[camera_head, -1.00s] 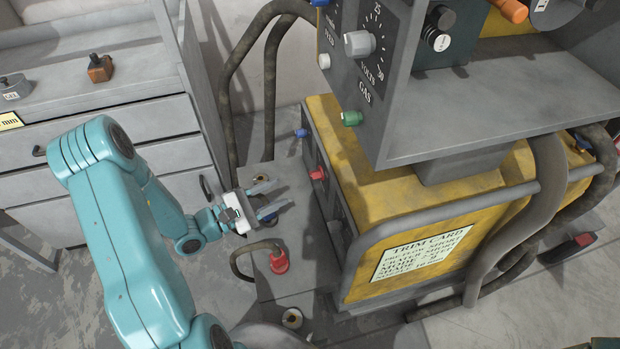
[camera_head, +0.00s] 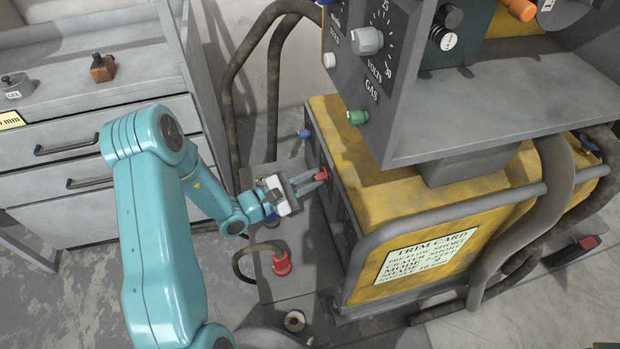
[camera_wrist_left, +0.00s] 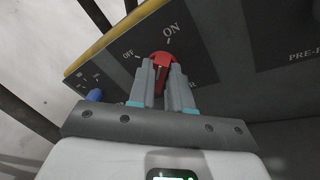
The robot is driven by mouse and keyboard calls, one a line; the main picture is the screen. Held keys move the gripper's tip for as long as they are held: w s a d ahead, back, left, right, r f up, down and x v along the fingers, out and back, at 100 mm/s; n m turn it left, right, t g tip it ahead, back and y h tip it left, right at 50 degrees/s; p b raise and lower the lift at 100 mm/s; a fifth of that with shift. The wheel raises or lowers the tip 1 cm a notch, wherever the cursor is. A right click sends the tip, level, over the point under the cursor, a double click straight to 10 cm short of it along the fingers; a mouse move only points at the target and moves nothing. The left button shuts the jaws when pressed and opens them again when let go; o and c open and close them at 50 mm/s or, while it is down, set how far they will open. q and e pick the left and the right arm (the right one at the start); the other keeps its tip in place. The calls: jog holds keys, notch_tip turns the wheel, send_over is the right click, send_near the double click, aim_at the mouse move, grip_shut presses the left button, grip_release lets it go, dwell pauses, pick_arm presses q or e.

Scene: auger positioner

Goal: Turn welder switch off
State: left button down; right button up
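The red welder switch (camera_head: 322,183) is on the dark side panel of the yellow welder (camera_head: 395,195). In the left wrist view the red switch (camera_wrist_left: 161,62) sits between the labels OFF, to its left, and ON, above and right. Its exact pointing is partly hidden by the fingers. My left gripper (camera_head: 318,178) reaches in from the left, with its fingertips at the switch. In the wrist view the two fingers (camera_wrist_left: 163,88) lie close on either side of the red knob and appear shut on it. My right gripper is not in view.
A blue knob (camera_head: 304,133) is on the same panel, beyond the switch. A red plug with a cable (camera_head: 281,264) is below my left gripper. The grey control box (camera_head: 390,100) overhangs the welder. Drawers (camera_head: 75,145) stand at the left.

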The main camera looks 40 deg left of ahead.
pick_arm(q)
jog(key=n+p, duration=0.1)
jog(key=n+g+p, duration=0.1)
jog(key=n+p, duration=0.1)
jog(key=shift+r+p, duration=0.3)
jog(key=shift+r, duration=0.1)
jog(key=shift+w+a+n+g+h+p, duration=0.3)
jog(key=shift+n+g+p, duration=0.35)
jog(key=shift+n+p, duration=1)
jog(key=shift+s+a+n+g+h+p, duration=0.1)
jog(key=shift+n+g+h+p, duration=0.5)
jog(key=shift+n, duration=1.7)
jog(key=shift+w+a+n+g+h+p, duration=0.15)
jog(key=shift+n+g+p, duration=0.6)
jog(key=shift+n+p, duration=1.05)
jog(key=shift+n, duration=0.25)
jog(key=c, duration=1.1)
grip_release()
jog(key=shift+o, duration=0.2)
